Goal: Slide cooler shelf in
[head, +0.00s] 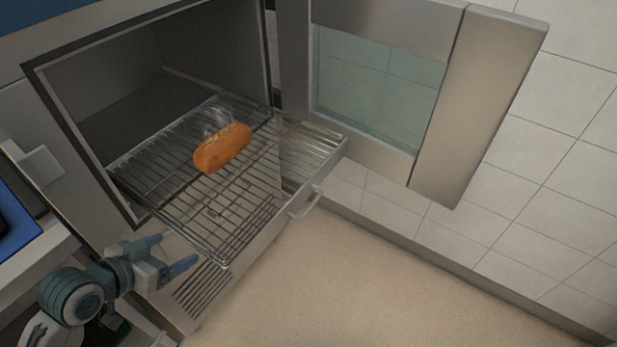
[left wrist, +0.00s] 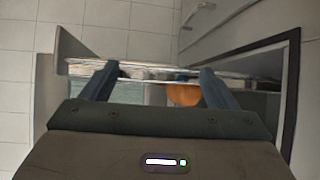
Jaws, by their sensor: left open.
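The cooler shelf (head: 215,245) is a wire rack sticking partly out of the open cooler (head: 95,125) in the head view. A brown bread loaf (head: 222,148) lies on it, with a clear item (head: 217,120) just behind, hard to make out. My left gripper (head: 176,252) is open and empty, close to the rack's front left corner; I cannot tell whether it touches. In the left wrist view, the open fingers (left wrist: 156,72) point toward the shelf's edge (left wrist: 145,72), and the loaf (left wrist: 185,95) shows partly behind a finger. My right gripper is not in view.
The cooler door (head: 435,110), with a glass pane, stands wide open at the right. A curved metal handle (head: 305,203) sticks out below the shelf's right side. A blue-topped surface (head: 15,225) is at the far left. The beige floor in front is clear.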

